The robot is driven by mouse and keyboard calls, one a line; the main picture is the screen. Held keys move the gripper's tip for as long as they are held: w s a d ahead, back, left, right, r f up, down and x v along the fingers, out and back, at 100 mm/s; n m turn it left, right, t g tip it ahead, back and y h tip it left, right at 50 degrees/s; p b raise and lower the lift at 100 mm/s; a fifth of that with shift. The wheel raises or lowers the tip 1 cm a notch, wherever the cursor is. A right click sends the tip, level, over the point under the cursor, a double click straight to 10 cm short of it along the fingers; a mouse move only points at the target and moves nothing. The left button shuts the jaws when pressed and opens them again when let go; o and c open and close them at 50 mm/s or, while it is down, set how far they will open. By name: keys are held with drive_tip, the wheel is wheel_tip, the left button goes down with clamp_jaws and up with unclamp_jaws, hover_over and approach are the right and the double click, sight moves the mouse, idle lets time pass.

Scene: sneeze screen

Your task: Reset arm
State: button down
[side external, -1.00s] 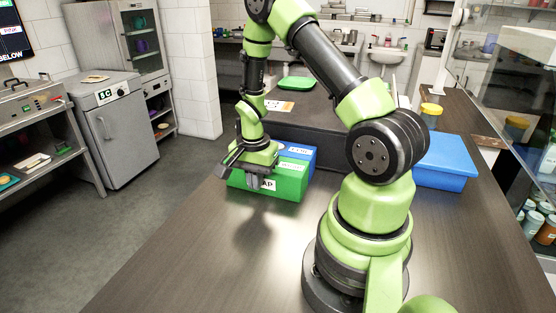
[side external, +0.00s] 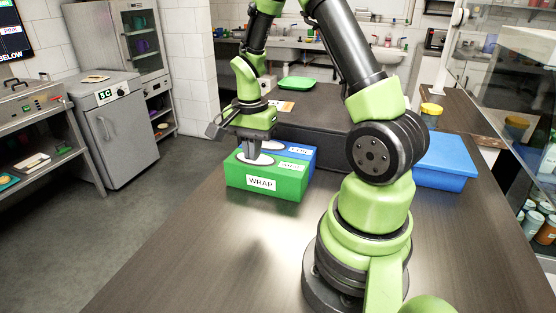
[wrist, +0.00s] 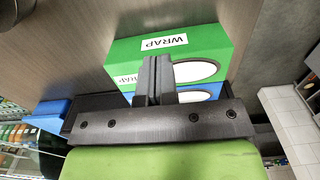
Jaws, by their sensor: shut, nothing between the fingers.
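My gripper (side external: 248,155) is shut and empty. In the side external view it hangs, fingers down, just above or in front of the top of the green WRAP box (side external: 262,184); I cannot tell whether it touches. In the wrist view the closed fingers (wrist: 155,75) overlap the green box (wrist: 190,45), which has a white label and a white oval opening on top. A blue box (side external: 303,150) stands directly behind the green one, and its edge shows in the wrist view (wrist: 200,93).
A blue bin (side external: 445,165) stands on the counter right of my base, with a yellow-lidded jar (side external: 431,115) behind it. A dark raised block (side external: 320,142) lies behind the boxes. A clear screen (side external: 510,90) edges the right side. The front counter (side external: 210,255) is clear.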

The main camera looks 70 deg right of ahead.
drive_tip(key=shift+r, duration=0.4)
drive_tip(key=s+a+r+n+t+y, duration=0.1)
drive_tip(key=s+a+r+n+t, duration=0.2)
drive_tip(key=s+a+r+n, duration=0.2)
drive_tip(key=s+a+r+n+t+y, duration=0.1)
drive_tip(key=s+a+r+n+t, duration=0.3)
drive_tip(key=a+r+n, duration=0.5)
wheel_tip(320, 180, up, 4)
drive_tip(key=shift+s+a+f, duration=0.1)
drive_tip(key=shift+s+a, duration=0.35)
drive_tip(key=shift+a, duration=0.55)
